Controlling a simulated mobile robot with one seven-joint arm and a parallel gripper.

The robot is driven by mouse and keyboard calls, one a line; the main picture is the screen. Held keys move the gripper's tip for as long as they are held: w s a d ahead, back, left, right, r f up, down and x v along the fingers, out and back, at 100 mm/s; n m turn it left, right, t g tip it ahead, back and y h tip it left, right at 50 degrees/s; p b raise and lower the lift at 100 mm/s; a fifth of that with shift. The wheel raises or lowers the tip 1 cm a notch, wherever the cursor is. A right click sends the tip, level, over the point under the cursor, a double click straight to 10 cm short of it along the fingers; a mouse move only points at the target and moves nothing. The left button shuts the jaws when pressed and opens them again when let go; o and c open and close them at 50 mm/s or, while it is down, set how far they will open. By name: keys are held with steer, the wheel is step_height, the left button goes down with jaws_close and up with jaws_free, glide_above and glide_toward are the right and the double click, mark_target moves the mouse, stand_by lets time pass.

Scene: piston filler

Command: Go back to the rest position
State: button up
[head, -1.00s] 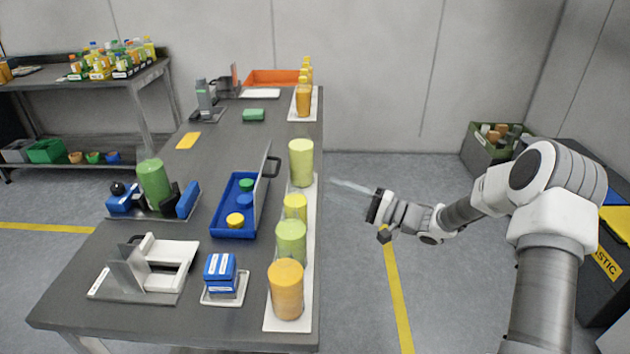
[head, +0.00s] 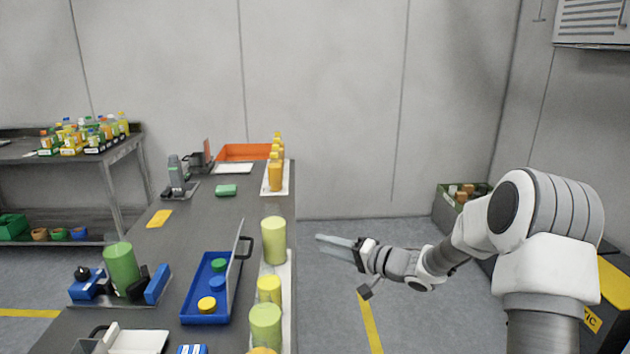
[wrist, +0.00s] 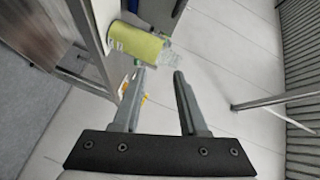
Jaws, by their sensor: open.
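My gripper (head: 337,247) is over open floor to the right of the workbench, pointing left toward the bench. In the wrist view my gripper (wrist: 160,75) has its two fingers apart with nothing between them. A yellow-green cylinder (wrist: 138,42) shows beyond the left fingertip in the wrist view, apart from it. In the head view a yellow-green cylinder (head: 273,240) stands on the bench's right edge, left of my gripper.
The dark workbench (head: 215,222) holds a blue tray (head: 202,318), a green cylinder (head: 121,269) and an orange bin (head: 250,152). Several filled cylinders line its right edge. A dark green crate (head: 447,212) stands by the back right wall. Floor between is clear.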

steer(key=d+r+t+h+p, duration=0.1)
steer(key=d+r+t+h, duration=0.1)
steer(key=d+r+h, duration=0.35)
steer(key=s+d+r+h+p, duration=0.3)
steer(key=s+d+r+h, duration=0.4)
steer(key=s+r+h, duration=0.35)
steer(key=s+a+n+g+y+p, duration=0.2)
steer(key=s+g, duration=0.4)
steer(key=s, duration=2.1)
steer(key=shift+s+a+r+n+y, duration=0.15)
steer(key=shift+s+r+n+y, duration=0.15)
steer(key=shift+n, duration=0.5)
